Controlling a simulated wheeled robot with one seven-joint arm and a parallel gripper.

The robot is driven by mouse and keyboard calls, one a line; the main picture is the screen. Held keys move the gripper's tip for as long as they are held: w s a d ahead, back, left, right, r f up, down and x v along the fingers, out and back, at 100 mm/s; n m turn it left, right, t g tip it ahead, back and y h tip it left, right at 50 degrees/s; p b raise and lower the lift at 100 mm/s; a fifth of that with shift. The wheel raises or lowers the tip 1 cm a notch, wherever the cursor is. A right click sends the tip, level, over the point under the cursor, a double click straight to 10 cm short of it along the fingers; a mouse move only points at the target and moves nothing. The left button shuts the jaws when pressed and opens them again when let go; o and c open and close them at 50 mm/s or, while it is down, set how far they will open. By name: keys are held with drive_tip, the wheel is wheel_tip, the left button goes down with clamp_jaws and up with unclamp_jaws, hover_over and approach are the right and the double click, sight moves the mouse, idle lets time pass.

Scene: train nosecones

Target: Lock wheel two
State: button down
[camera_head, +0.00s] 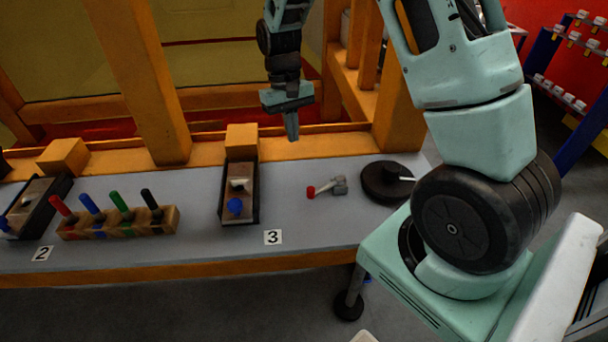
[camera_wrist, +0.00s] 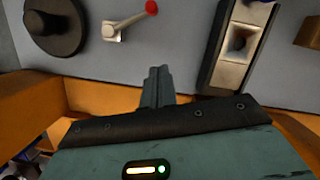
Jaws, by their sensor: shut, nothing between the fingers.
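No part in view is plainly marked as a wheel. A label "2" (camera_head: 42,253) lies on the grey bench at the left, by a dark-framed device with a blue knob (camera_head: 30,205) that is partly cut off by the frame edge. A label "3" (camera_head: 273,237) lies by a similar blue-knobbed device (camera_head: 240,180); part of a dark-framed device (camera_wrist: 235,45) also shows in the wrist view. My gripper (camera_head: 292,138) is shut and empty, above the back of the bench, between the label-3 device and a red-tipped lever (camera_head: 325,188). Its fingertips (camera_wrist: 158,72) show in the wrist view.
A wooden block (camera_head: 118,222) holds several coloured handles between the two labels. Orange posts (camera_head: 160,90) rise behind the bench (camera_head: 180,255). Free bench surface lies around the lever.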

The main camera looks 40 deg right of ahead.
drive_tip(key=p+x, duration=0.3)
drive_tip(key=x, duration=0.6)
drive_tip(key=shift+s+f, duration=0.25)
drive_tip(key=shift+f, duration=0.1)
drive_tip(key=s, duration=0.1)
drive_tip(key=s+p, duration=0.1)
drive_tip(key=shift+s+a+r+p, duration=0.15)
drive_tip(key=shift+s+a+p, duration=0.1)
drive_tip(key=shift+a+p, duration=0.1)
drive_tip(key=shift+s+a, duration=0.15)
drive_tip(key=shift+s, duration=0.35)
